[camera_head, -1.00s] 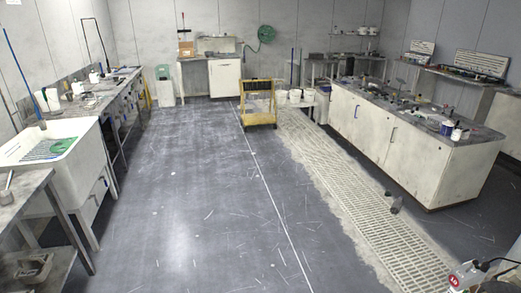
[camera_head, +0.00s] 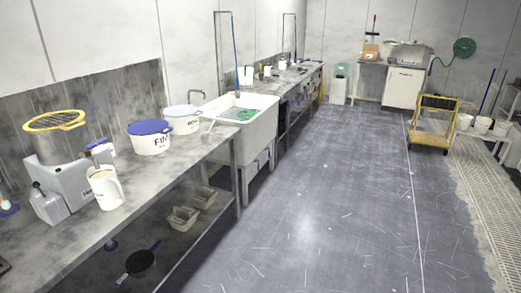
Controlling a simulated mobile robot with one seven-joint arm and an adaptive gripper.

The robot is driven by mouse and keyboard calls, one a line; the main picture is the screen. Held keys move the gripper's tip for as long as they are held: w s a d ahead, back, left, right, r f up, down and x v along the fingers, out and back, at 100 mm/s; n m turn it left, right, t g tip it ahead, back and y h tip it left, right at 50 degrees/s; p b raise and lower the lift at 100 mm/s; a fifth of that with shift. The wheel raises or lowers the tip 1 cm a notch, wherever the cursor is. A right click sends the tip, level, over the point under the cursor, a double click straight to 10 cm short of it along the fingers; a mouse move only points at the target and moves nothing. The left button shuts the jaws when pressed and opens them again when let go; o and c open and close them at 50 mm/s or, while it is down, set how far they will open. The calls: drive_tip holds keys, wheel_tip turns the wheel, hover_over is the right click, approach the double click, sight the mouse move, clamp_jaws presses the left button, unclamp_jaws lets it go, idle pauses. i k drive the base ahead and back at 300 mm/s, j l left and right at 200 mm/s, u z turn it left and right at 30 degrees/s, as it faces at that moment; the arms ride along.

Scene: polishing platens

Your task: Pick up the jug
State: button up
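My gripper is not in view.
The grey bench (camera_head: 72,236) runs along the left wall. A blue-rimmed tub (camera_head: 150,138) and a white tub (camera_head: 182,119) stand behind the jug. A white sink (camera_head: 245,122) follows. A pan (camera_head: 140,262) and trays (camera_head: 183,217) sit on the lower shelf. A yellow cart (camera_head: 433,124) stands farther back. The middle floor is open.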

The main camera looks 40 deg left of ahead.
sight(103, 182)
drive_tip(key=u, duration=2.55)
drive_tip(key=i+l+u, duration=0.35)
drive_tip(key=i+l, duration=0.5)
drive_tip(key=i, duration=0.15)
drive_tip(key=i+l+u, duration=0.3)
drive_tip(key=i+l, duration=0.6)
drive_tip(key=l, duration=0.2)
drive_tip(key=i+l, duration=0.6)
drive_tip(key=k+l, duration=0.1)
drive_tip(key=l, duration=0.05)
